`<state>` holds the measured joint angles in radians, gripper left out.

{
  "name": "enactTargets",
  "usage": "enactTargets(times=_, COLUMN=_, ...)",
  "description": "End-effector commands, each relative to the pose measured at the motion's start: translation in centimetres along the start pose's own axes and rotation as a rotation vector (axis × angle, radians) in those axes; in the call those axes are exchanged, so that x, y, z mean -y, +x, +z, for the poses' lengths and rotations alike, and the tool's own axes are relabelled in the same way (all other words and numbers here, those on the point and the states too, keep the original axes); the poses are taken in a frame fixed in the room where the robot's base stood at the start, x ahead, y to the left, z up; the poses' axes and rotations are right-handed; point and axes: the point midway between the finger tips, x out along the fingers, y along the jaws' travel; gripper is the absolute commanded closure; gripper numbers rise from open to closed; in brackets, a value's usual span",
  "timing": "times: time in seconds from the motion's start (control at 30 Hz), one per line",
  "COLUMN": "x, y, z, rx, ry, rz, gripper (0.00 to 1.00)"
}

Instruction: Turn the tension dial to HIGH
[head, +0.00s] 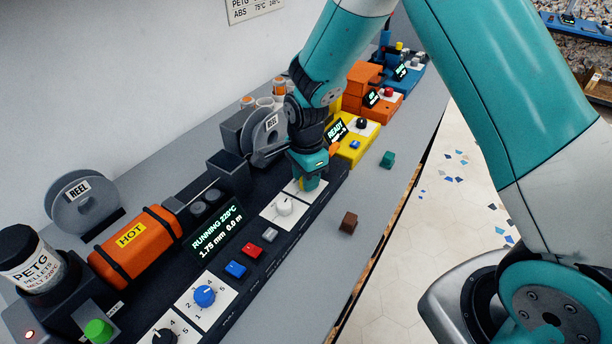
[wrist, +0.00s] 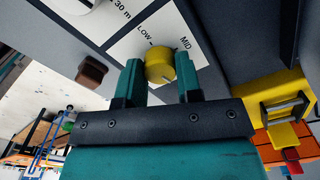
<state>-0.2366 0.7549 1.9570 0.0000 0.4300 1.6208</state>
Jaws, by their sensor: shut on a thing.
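The tension dial is a round yellow knob (wrist: 160,64) on a white plate in the wrist view. The printed words LOW and MID show beside it; no HIGH mark is visible, and I cannot tell which mark the dial points at. My gripper (wrist: 161,74) has its two green fingers on either side of the knob and is shut on it. In the head view my gripper (head: 309,182) is down at the far end of the dark panel, and it mostly hides the dial.
A white knob (head: 284,206) on its plate is just nearer than my gripper. A blue knob (head: 204,296) and several buttons sit along the panel. A brown block (head: 348,222) and a green block (head: 387,159) lie on the grey bench. A yellow machine (head: 352,148) stands beyond.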

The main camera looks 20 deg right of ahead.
Motion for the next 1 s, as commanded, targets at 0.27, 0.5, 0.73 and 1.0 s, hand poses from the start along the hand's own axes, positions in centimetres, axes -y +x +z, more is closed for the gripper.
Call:
enactTargets(times=0.27, x=0.1, y=-0.1, z=0.0, rx=0.0, ry=0.012, rz=-0.003, gripper=0.91)
enactTargets(times=0.5, x=0.1, y=-0.1, z=0.0, rx=0.0, ry=0.011, rz=-0.003, gripper=0.54)
enactTargets(times=0.73, x=0.0, y=0.0, z=0.0, rx=0.0, ry=0.01, rz=-0.001, gripper=0.42)
enactTargets(times=1.0, x=0.1, y=-1.6, z=0.0, rx=0.0, ry=0.01, rz=-0.005, gripper=0.42)
